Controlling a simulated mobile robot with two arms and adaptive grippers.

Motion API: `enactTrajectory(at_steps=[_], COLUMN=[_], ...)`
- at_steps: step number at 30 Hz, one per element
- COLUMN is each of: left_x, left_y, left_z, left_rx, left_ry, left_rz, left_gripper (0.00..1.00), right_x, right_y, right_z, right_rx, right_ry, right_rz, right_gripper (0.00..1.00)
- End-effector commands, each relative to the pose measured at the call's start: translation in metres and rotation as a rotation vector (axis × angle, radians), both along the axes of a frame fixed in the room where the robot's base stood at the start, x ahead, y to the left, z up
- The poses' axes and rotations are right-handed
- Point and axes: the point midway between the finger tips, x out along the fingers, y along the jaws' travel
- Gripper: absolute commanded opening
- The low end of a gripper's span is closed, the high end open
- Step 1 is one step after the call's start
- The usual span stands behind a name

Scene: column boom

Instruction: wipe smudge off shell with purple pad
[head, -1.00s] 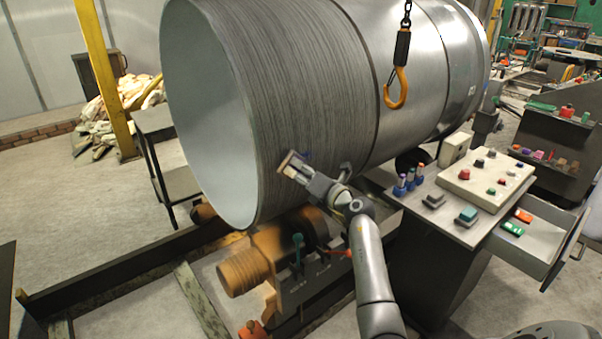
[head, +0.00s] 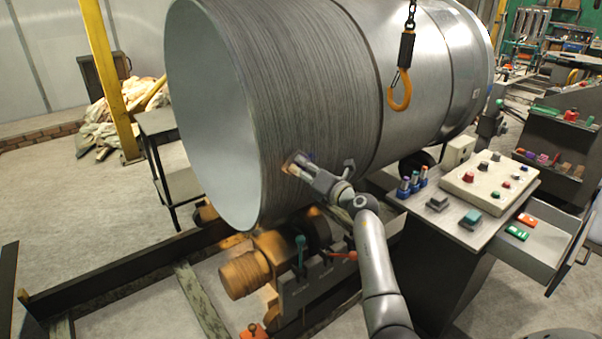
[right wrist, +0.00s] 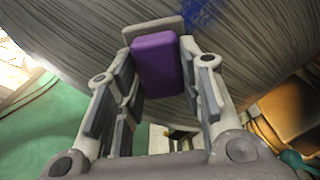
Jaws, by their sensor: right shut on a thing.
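The shell is a large grey ribbed cylinder (head: 320,105) lying on its side, its open end facing left. A blue smudge (right wrist: 205,12) marks its surface in the right wrist view, just right of and beyond the pad. A hint of blue (head: 310,156) also shows beside the gripper tip in the head view. My right gripper (head: 301,166) is at the shell's lower near side. It is shut on the purple pad (right wrist: 157,67), whose grey-brown plate faces the shell. I cannot tell whether the plate touches the shell. My left gripper is out of view.
An orange hook (head: 399,92) hangs in front of the shell. A control desk (head: 455,229) with buttons and an open drawer (head: 545,245) stands right of my right arm. An orange roller drive (head: 243,272) with levers sits below the shell.

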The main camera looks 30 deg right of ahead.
Motion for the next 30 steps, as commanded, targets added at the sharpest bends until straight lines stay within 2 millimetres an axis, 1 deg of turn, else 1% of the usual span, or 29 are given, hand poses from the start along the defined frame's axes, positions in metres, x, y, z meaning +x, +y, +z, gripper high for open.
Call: enactTrajectory(at_steps=[1, 6, 13, 24, 30], left_x=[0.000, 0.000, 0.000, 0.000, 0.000], left_y=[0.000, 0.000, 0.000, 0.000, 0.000], left_z=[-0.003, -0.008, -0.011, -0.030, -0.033], left_rx=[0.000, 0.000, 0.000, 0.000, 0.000], left_ry=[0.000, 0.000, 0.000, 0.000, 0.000], left_rz=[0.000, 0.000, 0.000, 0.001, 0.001], left_gripper=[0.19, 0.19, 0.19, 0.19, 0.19], right_x=[0.000, 0.001, 0.001, 0.006, 0.007], right_y=[-0.006, -0.019, -0.026, -0.056, -0.062], right_z=[-0.001, -0.001, -0.001, -0.002, -0.001], right_rx=[-0.002, -0.002, 0.000, -0.001, 0.000], right_ry=[0.000, 0.001, 0.000, 0.000, 0.000], right_rz=[-0.001, 0.001, 0.000, 0.000, 0.000], right_gripper=[0.16, 0.16, 0.16, 0.16, 0.16])
